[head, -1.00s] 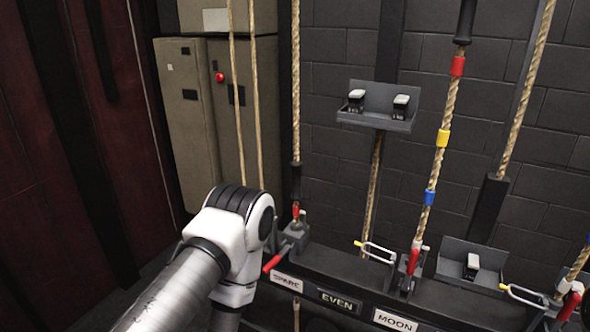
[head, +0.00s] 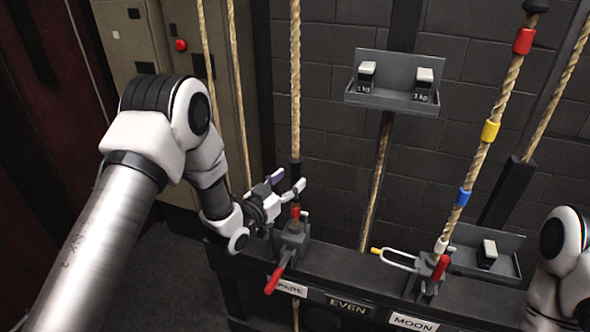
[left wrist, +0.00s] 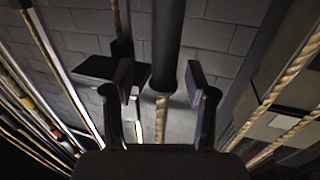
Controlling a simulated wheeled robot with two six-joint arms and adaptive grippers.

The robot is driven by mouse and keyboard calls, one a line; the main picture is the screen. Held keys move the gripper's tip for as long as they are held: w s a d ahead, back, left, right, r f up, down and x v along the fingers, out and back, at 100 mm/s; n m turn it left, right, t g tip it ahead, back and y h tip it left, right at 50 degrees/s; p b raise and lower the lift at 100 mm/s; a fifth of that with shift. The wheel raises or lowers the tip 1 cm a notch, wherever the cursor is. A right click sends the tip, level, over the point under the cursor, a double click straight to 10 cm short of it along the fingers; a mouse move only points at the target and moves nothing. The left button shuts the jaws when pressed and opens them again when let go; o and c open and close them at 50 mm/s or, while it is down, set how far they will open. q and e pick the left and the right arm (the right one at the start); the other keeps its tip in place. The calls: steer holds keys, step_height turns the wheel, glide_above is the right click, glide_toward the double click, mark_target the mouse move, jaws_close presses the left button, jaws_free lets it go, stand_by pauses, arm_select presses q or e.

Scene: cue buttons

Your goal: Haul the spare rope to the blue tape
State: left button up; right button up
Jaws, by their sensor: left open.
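The spare rope (head: 295,75) hangs at the left above the SPARE label (head: 290,288). It has a black sleeve (head: 295,172) and, below that, red tape (head: 295,211) just above its rope lock (head: 290,245). The lock's red handle (head: 274,279) slants down and outward. No blue tape shows on this rope; a blue band (head: 463,197) is on the MOON rope. My left gripper (head: 294,187) is open at the black sleeve. In the left wrist view the sleeve (left wrist: 168,45) runs between the two open fingers (left wrist: 160,84), with bare rope below. My right gripper is out of view.
The MOON rope (head: 503,90) also carries red and yellow bands. Its lock has a red handle (head: 440,268) and a wire loop (head: 395,258). A shelf with weights (head: 395,95) hangs on the wall. My right arm fills the right edge.

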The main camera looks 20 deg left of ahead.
mark_target(291, 176)
arm_select(q)
steer(key=w, duration=0.3)
steer(key=shift+w+f+p, duration=0.3)
steer(key=shift+w, duration=0.05)
steer(key=shift+w+d, duration=0.15)
steer(key=shift+w, duration=0.15)
steer(key=shift+s+d+r, duration=0.15)
steer(key=shift+s+d, duration=0.05)
steer(key=shift+d, duration=0.05)
steer(key=shift+w+a, duration=0.1)
jaws_close()
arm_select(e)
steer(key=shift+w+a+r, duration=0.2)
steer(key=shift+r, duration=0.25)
